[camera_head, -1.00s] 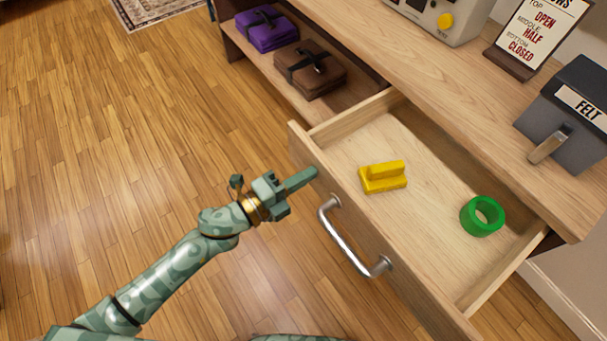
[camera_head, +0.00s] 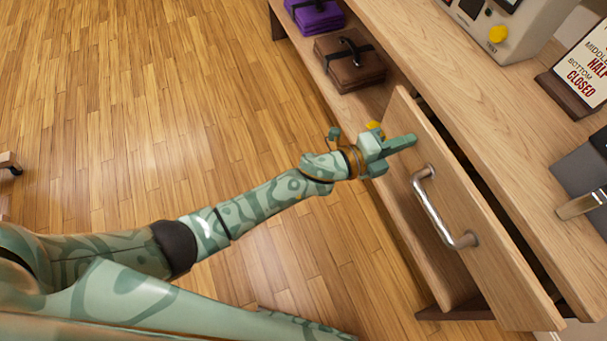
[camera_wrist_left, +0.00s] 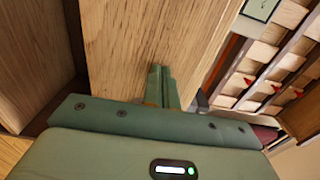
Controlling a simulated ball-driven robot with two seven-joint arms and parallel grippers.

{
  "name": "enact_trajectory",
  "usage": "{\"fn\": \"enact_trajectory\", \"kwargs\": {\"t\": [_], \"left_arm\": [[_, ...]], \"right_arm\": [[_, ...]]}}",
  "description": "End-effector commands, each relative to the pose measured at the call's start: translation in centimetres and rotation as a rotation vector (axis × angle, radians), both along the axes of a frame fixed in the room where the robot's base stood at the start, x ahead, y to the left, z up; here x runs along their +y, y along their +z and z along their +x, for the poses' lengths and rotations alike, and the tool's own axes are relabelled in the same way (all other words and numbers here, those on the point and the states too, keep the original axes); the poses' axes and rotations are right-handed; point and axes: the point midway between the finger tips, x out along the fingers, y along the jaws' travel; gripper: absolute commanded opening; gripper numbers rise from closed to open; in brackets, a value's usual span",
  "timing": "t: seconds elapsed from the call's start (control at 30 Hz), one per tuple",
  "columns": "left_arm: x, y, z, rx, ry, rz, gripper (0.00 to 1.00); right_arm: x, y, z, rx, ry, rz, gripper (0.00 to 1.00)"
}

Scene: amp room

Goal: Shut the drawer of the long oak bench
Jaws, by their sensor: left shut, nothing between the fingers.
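The long oak bench (camera_head: 465,70) runs diagonally down the right of the head view. Its drawer (camera_head: 470,215) stands out only a little, with a dark narrow gap between its front and the bench top. The curved metal handle (camera_head: 432,205) is on the drawer front. My left gripper (camera_head: 412,141) is shut and empty, its fingertips at the drawer front, left of the handle. In the left wrist view the fingers (camera_wrist_left: 160,86) lie against a wooden panel (camera_wrist_left: 150,40); contact is hard to judge. The drawer's inside is hidden. My right gripper is not in view.
Purple (camera_head: 315,14) and brown (camera_head: 348,60) folded bundles lie on the bench's lower shelf. A device with a yellow knob (camera_head: 498,34), a sign (camera_head: 588,75) and a dark grey box (camera_head: 580,175) stand on top.

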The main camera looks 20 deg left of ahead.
Motion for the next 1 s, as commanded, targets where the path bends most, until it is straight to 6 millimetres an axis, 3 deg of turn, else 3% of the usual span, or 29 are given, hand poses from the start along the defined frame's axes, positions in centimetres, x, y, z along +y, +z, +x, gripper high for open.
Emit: {"fn": "enact_trajectory", "kwargs": {"t": [0.2,0.4,0.87,1.0], "left_arm": [[-2.3,-0.2,1.8,0.001,0.0,0.0,0.0],[-3.2,0.0,2.5,0.0,0.001,0.0,0.0],[-3.4,0.4,2.8,-0.007,0.002,-0.004,0.0],[-2.6,0.6,2.8,-0.008,0.003,-0.002,0.0]], "right_arm": [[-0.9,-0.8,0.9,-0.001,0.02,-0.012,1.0],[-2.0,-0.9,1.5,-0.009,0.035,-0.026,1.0],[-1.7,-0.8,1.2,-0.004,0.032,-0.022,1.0],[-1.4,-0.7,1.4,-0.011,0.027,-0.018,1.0]]}}
